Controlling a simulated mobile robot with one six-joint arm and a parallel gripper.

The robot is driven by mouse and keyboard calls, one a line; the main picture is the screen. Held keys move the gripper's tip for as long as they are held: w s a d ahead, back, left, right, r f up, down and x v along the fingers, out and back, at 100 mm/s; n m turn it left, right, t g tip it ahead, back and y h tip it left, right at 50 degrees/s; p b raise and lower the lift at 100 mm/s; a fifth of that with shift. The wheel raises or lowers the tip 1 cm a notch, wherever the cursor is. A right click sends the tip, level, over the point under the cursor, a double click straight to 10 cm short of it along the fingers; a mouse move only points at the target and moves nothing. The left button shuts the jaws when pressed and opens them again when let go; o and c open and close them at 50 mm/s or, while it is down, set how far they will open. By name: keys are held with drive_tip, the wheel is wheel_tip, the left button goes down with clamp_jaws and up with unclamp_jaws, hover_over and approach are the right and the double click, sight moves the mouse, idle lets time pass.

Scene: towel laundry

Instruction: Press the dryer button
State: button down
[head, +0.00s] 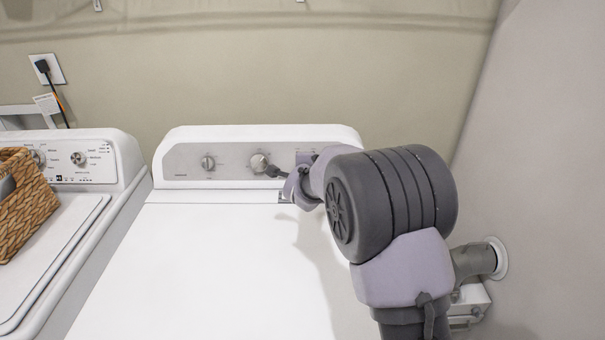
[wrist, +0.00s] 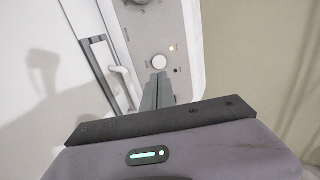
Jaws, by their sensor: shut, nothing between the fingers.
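The white dryer (head: 230,262) stands in the middle of the head view, with a grey control panel (head: 187,160) along its back. A dark-marked dial (head: 208,163) sits on the panel's left part, and a round pale knob or button (head: 259,162) is to its right. My gripper (head: 275,171) is shut and empty, its tip close to the lower right of that round control. In the wrist view, the shut fingers (wrist: 159,77) point at a round white button (wrist: 159,62) on the panel. The tips are just below it; I cannot tell whether they touch. My arm hides the panel's right end.
A white washer (head: 70,230) stands at the left with a wicker basket (head: 24,205) on it. The back wall (head: 250,80) is close behind the panel. A side wall (head: 545,150) is to the right. The dryer's top is clear.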

drive_tip(key=v, duration=0.4)
drive_tip(key=shift+s+r, duration=0.1)
drive_tip(key=shift+s+a, duration=0.1)
drive_tip(key=s+d+r+n+g+y, duration=0.1)
drive_tip(key=s+d+r+n, duration=0.2)
drive_tip(key=s, duration=0.5)
drive_tip(key=s+d+r+n+g+y, duration=0.1)
drive_tip(key=s+r+n, duration=0.25)
drive_tip(key=s, duration=0.35)
drive_tip(key=s+d+r+n+g+y, duration=0.15)
drive_tip(key=s+r, duration=0.25)
drive_tip(key=s, duration=0.4)
drive_tip(key=s+d+f+n+g, duration=0.1)
drive_tip(key=s+d+f+n, duration=0.1)
drive_tip(key=s, duration=0.8)
drive_tip(key=s+d+f+n+g+h, duration=0.1)
drive_tip(key=s+d+f+n+g, duration=0.1)
drive_tip(key=s, duration=0.9)
drive_tip(key=shift+f+n, duration=0.25)
drive_tip(key=shift+n, duration=0.55)
drive_tip(key=shift+g+h, duration=0.25)
